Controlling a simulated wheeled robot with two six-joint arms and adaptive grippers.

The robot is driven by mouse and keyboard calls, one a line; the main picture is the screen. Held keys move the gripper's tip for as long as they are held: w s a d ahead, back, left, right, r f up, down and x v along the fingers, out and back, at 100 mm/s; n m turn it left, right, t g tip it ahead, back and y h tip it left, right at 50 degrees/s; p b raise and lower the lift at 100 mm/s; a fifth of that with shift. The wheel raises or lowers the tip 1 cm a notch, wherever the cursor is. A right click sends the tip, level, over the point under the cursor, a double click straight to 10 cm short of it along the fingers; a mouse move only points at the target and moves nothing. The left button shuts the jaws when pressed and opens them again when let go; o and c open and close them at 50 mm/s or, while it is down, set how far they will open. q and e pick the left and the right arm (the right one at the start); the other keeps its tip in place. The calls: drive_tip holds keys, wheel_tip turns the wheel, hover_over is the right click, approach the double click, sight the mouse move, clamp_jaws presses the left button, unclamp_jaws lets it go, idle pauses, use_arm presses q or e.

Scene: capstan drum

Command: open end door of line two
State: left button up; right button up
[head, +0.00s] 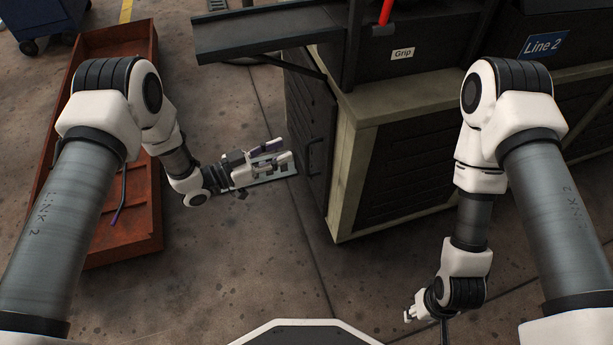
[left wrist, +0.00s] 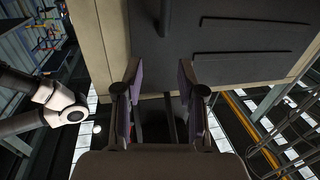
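The Line 2 cabinet, marked by a blue sign (head: 543,44), has a pale frame. Its dark end door (head: 312,112) faces left and looks shut. A dark handle (head: 309,157) stands out from the door's lower part. My left gripper (head: 284,151) is just left of the handle, fingers pointing at the door. In the left wrist view the gripper (left wrist: 161,95) is open, with a wide gap between purple-padded fingers. A dark bar shows behind the gap; I cannot tell whether it is the handle. My right gripper (head: 411,314) is low, right of centre, small and partly hidden.
A rusty red open tray (head: 130,235) lies on the floor at left, beside my left arm. A dark shelf (head: 265,36) juts left from the cabinet above the door. A "Grip" label (head: 402,54) and a red lever (head: 385,14) are on top. Floor before the cabinet is clear.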

use_arm(q)
drive_tip(key=b, duration=0.5)
approach(307, 172)
wheel_tip(307, 172, up, 4)
drive_tip(key=w+d, duration=0.2)
drive_tip(key=b+x, duration=0.3)
drive_tip(key=x, duration=0.4)
drive_tip(key=shift+w+d+r, duration=0.1)
drive_tip(key=shift+d+r, duration=0.1)
drive_tip(key=shift+d, duration=0.1)
clamp_jaws()
use_arm(e)
wheel_tip(307, 172, down, 12)
drive_tip(key=shift+w, duration=0.2)
